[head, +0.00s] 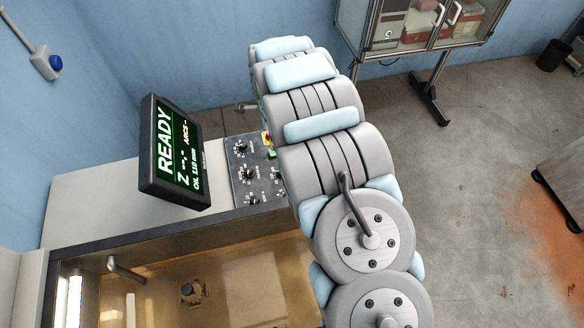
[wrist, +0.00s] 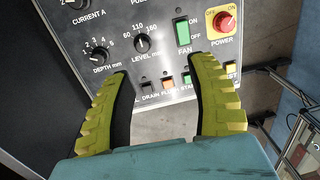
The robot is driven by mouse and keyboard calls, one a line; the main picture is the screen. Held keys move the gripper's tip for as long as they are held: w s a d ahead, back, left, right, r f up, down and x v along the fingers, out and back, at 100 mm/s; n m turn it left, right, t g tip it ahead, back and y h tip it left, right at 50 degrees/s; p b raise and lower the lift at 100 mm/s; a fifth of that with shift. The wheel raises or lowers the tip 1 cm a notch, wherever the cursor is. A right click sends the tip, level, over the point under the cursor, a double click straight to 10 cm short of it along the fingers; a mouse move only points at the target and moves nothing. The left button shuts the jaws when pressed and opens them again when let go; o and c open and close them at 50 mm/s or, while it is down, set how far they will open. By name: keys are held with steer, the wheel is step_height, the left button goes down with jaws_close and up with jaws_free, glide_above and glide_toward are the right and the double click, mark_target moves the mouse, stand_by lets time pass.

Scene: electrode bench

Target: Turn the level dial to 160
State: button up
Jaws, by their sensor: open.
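The level dial (wrist: 142,43) is a small black knob on the grey control panel (wrist: 160,75), labelled LEVEL mm, with scale marks around its top. Its pointer is too small to read surely. The display (head: 172,152) in the head view reads READY and Oil 110 mm. My gripper (wrist: 157,67) is open and empty, with its yellow-green fingers spread. In the wrist view the level dial shows beyond the gap between the fingertips, and no finger appears to touch it. In the head view my arm hides the gripper and part of the panel.
The depth dial (wrist: 100,53) is left of the level dial. The green fan switch (wrist: 182,30) and red power knob (wrist: 222,20) are to its right. Push buttons, including an orange one (wrist: 169,83), sit below near the fingers. An oil-coloured tank (head: 225,285) lies in front.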

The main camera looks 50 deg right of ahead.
steer(key=shift+g, duration=0.4)
steer(key=s+f+b, duration=0.1)
steer(key=f, duration=0.1)
steer(key=s+f+b, duration=0.1)
steer(key=f, duration=0.2)
steer(key=s+f+b, duration=0.1)
steer(key=f+b, duration=0.1)
steer(key=shift+s+f, duration=0.1)
steer(key=shift+f, duration=0.25)
steer(key=shift+f+p, duration=0.5)
steer(key=shift+f, duration=4.35)
jaws_close()
